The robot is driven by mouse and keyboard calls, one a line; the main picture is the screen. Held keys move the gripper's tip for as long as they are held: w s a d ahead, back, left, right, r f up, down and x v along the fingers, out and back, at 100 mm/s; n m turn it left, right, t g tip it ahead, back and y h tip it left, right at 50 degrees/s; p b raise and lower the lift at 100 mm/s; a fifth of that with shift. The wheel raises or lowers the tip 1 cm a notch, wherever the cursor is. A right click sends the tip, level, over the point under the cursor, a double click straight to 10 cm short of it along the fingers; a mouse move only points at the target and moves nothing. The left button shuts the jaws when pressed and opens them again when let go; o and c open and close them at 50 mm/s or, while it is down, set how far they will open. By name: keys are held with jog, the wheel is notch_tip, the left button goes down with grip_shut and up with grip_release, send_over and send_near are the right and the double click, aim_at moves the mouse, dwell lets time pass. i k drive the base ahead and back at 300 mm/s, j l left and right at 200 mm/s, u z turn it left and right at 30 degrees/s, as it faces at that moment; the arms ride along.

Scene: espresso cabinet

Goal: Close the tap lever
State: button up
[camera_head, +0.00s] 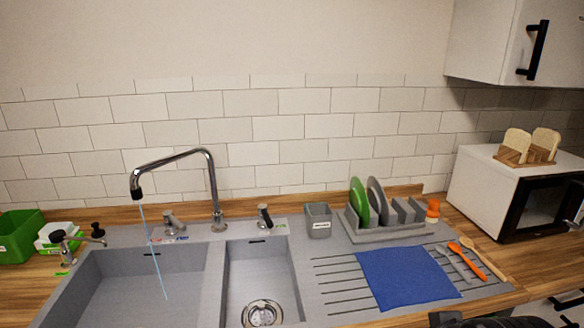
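A tall chrome tap (214,180) stands behind the double sink (215,275). Its curved spout points left and a thin stream of water (155,255) runs from it into the left basin. A chrome lever (172,221) stands left of the tap's base, with red and blue marks by its foot. A second chrome lever (264,217) stands right of the base, by a green mark. I cannot tell which lever drives the stream. Dark parts at the bottom right edge may be my gripper, far from both levers; no fingertips are clear.
A grey cup (319,221) and a dish rack (388,228) with plates stand right of the levers. A blue cloth (408,278) and utensils (472,262) lie on the drainer. A small spout (66,242) and green box (20,238) are at left. A microwave (515,195) stands right.

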aim_at(262, 209)
jog(key=i+l+u, duration=0.1)
jog(key=i+u, duration=0.25)
jog(key=i, duration=0.6)
